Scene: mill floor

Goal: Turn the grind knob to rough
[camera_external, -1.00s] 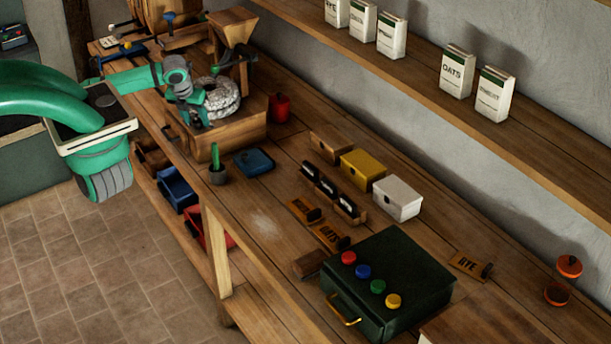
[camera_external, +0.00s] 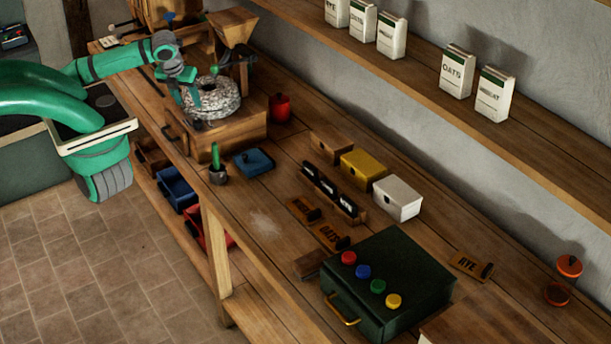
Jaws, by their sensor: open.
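The grain mill stands at the back left of the bench, with a round grey millstone (camera_external: 220,94) on a wooden box base (camera_external: 228,134) and a wooden hopper (camera_external: 234,28) above and behind. My gripper (camera_external: 188,106) is open, pointing down at the near left side of the millstone. I cannot tell if it touches the mill. A small green part (camera_external: 214,70) shows above the stone, close to my wrist. I cannot make out for certain which part is the grind knob, nor its setting; my arm may hide it.
A red pot (camera_external: 279,108) stands right of the mill. Farther right are small boxes and a dark green case (camera_external: 420,270). The bench between is partly clear.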

